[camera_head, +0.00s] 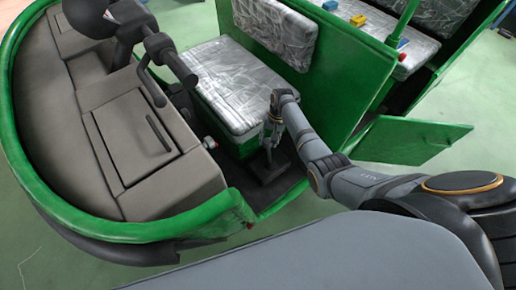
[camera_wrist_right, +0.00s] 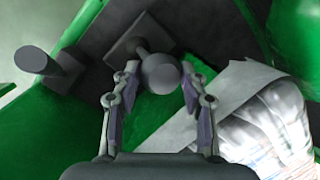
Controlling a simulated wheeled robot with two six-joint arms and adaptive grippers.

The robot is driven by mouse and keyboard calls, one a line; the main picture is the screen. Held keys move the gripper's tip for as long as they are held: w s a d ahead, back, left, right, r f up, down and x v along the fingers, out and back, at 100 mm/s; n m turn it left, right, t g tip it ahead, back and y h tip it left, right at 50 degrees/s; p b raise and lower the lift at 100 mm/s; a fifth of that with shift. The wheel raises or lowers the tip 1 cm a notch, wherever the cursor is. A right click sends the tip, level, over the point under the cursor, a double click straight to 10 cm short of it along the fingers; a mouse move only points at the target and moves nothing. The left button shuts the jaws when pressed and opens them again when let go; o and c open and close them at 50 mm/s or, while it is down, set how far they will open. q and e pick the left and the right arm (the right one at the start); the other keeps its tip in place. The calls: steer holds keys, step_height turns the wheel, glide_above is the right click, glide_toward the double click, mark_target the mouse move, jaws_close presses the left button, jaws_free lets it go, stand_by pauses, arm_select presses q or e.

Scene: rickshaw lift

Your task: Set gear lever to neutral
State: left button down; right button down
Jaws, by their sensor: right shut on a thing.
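The gear lever shows in the right wrist view as a dark grey round knob (camera_wrist_right: 160,73) on a short stalk rising from a square base plate. In the head view its dark base (camera_head: 265,172) is on the floor of the green rickshaw, beside the front seat. My right gripper (camera_head: 271,132) reaches in from the right and points down over the lever. Its two fingers are on either side of the knob and shut on it. The fingers hide much of the lever in the head view. My left gripper is not in view.
A second dark post (camera_wrist_right: 52,69) stands left of the lever in the wrist view. The silver-covered front seat (camera_head: 232,85) is close to my gripper. The grey dashboard (camera_head: 130,140) and handlebar (camera_head: 175,62) are to the left; a green partition (camera_head: 335,75) is behind.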

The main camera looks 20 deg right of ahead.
steer(key=d+b, duration=0.1)
steer(key=d, duration=0.1)
steer(key=w+d+y, duration=0.1)
steer(key=shift+w+d+g+y+b, duration=0.1)
steer(key=shift+d+g+y+b, duration=0.2)
steer(key=shift+d+b, duration=0.1)
steer(key=c, duration=0.7)
jaws_free()
